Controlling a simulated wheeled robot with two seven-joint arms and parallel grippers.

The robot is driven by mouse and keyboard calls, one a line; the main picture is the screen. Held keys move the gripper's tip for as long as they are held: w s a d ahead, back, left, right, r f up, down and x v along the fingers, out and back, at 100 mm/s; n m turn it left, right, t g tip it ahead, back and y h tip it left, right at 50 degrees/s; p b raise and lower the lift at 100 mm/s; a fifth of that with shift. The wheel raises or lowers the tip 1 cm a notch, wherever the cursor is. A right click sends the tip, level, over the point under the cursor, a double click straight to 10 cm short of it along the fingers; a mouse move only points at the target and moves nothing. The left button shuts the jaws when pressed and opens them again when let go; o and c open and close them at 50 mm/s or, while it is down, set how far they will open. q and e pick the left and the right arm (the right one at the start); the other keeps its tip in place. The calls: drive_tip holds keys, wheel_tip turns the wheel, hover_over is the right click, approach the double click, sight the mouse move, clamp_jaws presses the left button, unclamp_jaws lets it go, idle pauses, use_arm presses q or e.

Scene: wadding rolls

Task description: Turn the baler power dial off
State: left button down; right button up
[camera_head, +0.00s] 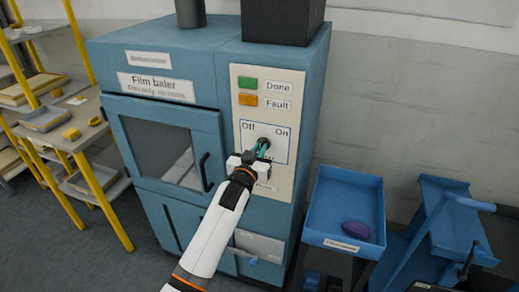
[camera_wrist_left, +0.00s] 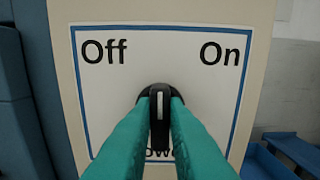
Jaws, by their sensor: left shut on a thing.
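The blue film baler (camera_head: 175,45) stands in front of me with a cream control panel (camera_head: 285,180). Its black power dial (camera_head: 264,141) sits below the words Off, at left, and On, at right. In the left wrist view the dial (camera_wrist_left: 159,92) has a white line that runs upright between the fingers. My left gripper (camera_head: 260,150) has its teal fingers shut on the dial, one on each side. The fingers hide the dial's sides and part of the lettering below it. My right gripper is not in view.
A green Done light (camera_head: 247,84) and an orange Fault light (camera_head: 248,100) are above the dial. A blue tray (camera_head: 343,195) with a purple item (camera_head: 355,229) stands right of the baler. A yellow-framed shelf (camera_head: 75,140) is at left.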

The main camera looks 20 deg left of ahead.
use_arm(q)
drive_tip(key=n+p, duration=0.1)
drive_tip(key=n, duration=0.3)
drive_tip(key=shift+n, duration=0.3)
drive_tip(key=shift+a+f+n+p, duration=0.15)
drive_tip(key=shift+n+p, duration=0.6)
drive_tip(key=shift+n, duration=1.25)
drive_tip(key=c, duration=1.4)
unclamp_jaws()
drive_tip(key=shift+c, duration=0.2)
drive_tip(key=s+b, duration=0.2)
drive_tip(key=s, duration=1)
drive_tip(key=shift+a, duration=0.15)
